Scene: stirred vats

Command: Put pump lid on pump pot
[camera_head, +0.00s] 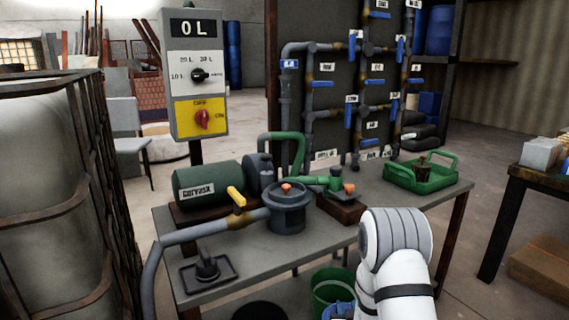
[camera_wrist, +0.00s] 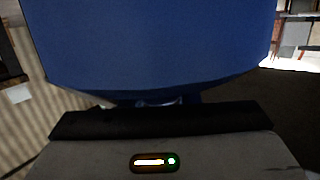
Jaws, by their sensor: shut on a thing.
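The pump pot (camera_head: 288,212) is a round dark grey pot on the workbench, joined to a grey pipe at its left. An orange piece (camera_head: 286,187) shows at the middle of its top; I cannot tell whether it is part of a lid. My gripper (camera_wrist: 160,103) is shut on a large blue thing (camera_wrist: 155,45) that fills the upper wrist view. Its fingertips are hidden, and I cannot tell whether the blue thing is the pump lid. In the head view my white arm reaches down in front of the bench; the gripper is not clearly seen there.
A green motor (camera_head: 207,185) lies behind the pot. A green tray (camera_head: 421,174) stands at the bench's right end, and a grey tray (camera_head: 211,271) at the front left. A green bucket (camera_head: 330,288) is below the bench's front edge. A caged tank (camera_head: 45,190) stands left.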

